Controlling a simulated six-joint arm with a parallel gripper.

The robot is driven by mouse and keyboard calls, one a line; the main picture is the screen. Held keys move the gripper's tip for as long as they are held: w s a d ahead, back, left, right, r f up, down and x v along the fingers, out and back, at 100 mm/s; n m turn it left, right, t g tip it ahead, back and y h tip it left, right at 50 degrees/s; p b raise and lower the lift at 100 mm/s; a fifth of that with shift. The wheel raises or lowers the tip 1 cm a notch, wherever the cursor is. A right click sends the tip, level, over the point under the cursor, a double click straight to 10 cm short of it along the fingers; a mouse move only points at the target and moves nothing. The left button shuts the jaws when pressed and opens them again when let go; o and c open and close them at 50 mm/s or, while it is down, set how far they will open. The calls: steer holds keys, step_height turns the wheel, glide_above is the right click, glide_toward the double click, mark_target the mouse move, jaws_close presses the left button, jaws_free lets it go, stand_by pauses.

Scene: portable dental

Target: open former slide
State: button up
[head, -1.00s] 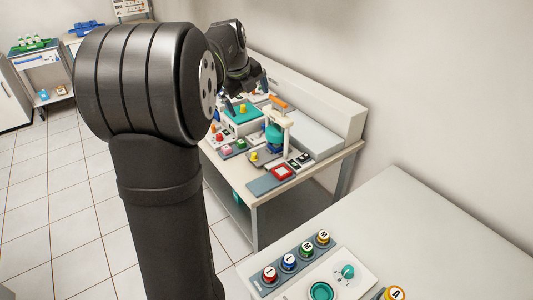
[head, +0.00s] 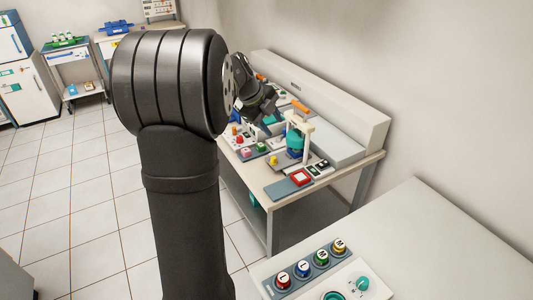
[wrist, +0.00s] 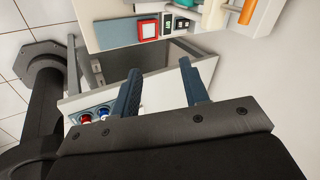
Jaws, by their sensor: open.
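A bench-top device with a teal round body (head: 295,140) and a cream upright frame stands on the far workbench in the head view. I cannot tell for sure which part is the former slide. My gripper (head: 268,122) is above the left part of that bench, partly hidden by my own arm. In the wrist view its two fingers (wrist: 160,66) are apart with nothing between them, and the bench items lie beyond their tips.
A red-framed white square (head: 301,178) sits at the bench's near edge; it also shows in the wrist view (wrist: 148,29). Small coloured knobs (head: 247,152) crowd the bench's left side. A nearer white table (head: 420,240) carries a row of lettered buttons (head: 303,264). A wall bounds the right.

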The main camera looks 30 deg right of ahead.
step_height(320, 180, down, 9)
steer(key=a+n+g+h, duration=0.1)
steer(key=a+n+h, duration=0.2)
steer(key=n+h, duration=0.35)
steer(key=n+t, duration=0.5)
steer(key=n, duration=0.6)
glide_toward(272, 158)
steer(key=shift+h, duration=0.25)
steer(key=x, duration=1)
steer(key=shift+d+f, duration=0.25)
steer(key=shift+f, duration=0.05)
jaws_close()
